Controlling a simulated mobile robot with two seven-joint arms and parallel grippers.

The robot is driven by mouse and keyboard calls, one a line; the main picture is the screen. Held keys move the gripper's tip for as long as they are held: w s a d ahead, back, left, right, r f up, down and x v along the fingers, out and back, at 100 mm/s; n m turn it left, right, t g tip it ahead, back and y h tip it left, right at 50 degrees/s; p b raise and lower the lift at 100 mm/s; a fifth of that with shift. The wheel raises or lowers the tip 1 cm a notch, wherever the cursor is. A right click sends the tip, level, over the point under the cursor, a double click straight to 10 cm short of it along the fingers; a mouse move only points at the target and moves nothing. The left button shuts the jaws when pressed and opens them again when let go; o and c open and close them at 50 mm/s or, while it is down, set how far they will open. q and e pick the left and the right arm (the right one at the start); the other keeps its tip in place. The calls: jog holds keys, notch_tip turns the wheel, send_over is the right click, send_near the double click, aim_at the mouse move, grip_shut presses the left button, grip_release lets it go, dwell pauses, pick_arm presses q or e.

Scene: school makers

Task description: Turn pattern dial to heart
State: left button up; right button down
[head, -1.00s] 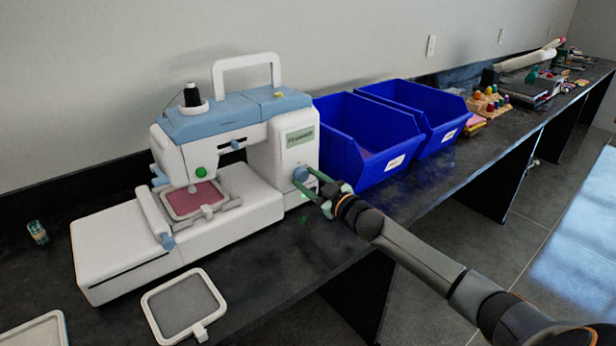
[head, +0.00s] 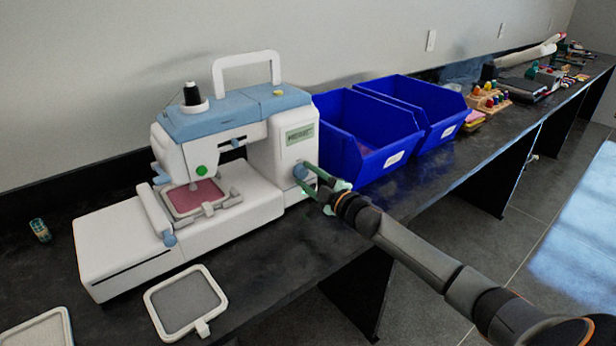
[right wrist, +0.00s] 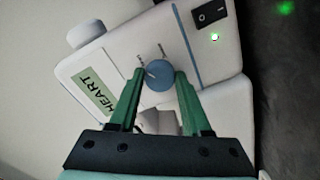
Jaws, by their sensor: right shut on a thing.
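The embroidery machine (head: 225,145), white with a blue top, stands on the dark bench. The machine's display (right wrist: 97,92) reads HEART in that view. In the head view my right gripper (head: 308,182) reaches the dial from the lower right. My left gripper is not in view.
Two blue bins (head: 365,140) stand close to the right of the machine and my gripper. A rocker switch (right wrist: 211,14) and a lit green light (right wrist: 214,37) are near the dial. A loose hoop (head: 186,302) lies in front.

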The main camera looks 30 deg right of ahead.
dwell(0.4)
jog(key=shift+c, duration=1.8)
grip_release()
jog(key=s, duration=1.2)
jog(key=shift+s+d, duration=0.25)
jog(key=shift+d, duration=0.2)
